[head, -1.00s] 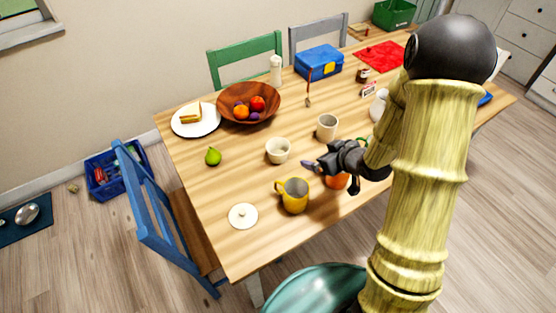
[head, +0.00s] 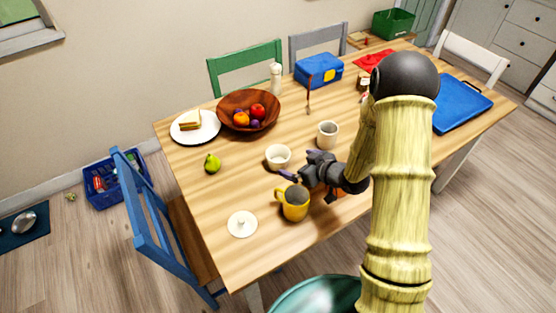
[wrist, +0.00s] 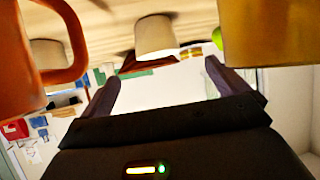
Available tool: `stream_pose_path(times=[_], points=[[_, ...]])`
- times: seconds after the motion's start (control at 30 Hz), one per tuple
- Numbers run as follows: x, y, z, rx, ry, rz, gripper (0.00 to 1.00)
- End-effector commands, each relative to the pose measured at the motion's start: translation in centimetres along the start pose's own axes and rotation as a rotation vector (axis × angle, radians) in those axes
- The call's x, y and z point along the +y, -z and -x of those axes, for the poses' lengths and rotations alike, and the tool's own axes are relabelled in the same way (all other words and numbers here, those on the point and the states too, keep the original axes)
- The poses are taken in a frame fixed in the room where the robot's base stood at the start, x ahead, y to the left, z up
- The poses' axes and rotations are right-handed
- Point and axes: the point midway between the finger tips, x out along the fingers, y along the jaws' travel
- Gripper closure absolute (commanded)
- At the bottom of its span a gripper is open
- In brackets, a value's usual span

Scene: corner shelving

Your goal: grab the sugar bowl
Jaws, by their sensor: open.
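The sugar bowl, seemingly the small cream bowl (head: 278,158), stands uncovered on the table. A round cream lid with a knob (head: 242,225) lies apart, nearer the front left. My gripper (head: 300,167) is open and empty, low over the table just right of the bowl, its fingers towards it. In the wrist view, which is upside down, the cream bowl (wrist: 155,36) is ahead between the fingertips (wrist: 160,80), with a gap before it.
A yellow mug (head: 295,204) stands close beside my gripper and fills one side of the wrist view. An orange mug (wrist: 22,65) is close on the other side. A whitish mug (head: 328,135) stands beyond. A pear (head: 212,163) is left of the bowl.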

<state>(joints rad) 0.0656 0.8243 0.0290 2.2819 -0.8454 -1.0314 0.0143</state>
Motion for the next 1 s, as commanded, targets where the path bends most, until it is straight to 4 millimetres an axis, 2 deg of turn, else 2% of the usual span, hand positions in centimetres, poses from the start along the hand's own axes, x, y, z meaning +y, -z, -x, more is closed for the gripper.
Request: stream_pose_path(times=[0.1,0.33,0.47,0.77,0.87,1.0], points=[[-0.1,0.0,-2.2,-0.001,0.002,0.001,0.01],[0.0,0.0,-5.8,0.000,0.000,0.000,0.01],[0.1,0.0,-6.6,-0.001,-0.001,0.000,0.01],[0.1,0.0,-6.7,0.000,-0.001,-0.001,0.01],[0.1,0.0,-7.3,0.000,0.000,0.000,0.01],[0.5,-0.1,-9.2,0.000,0.000,-0.001,0.01]])
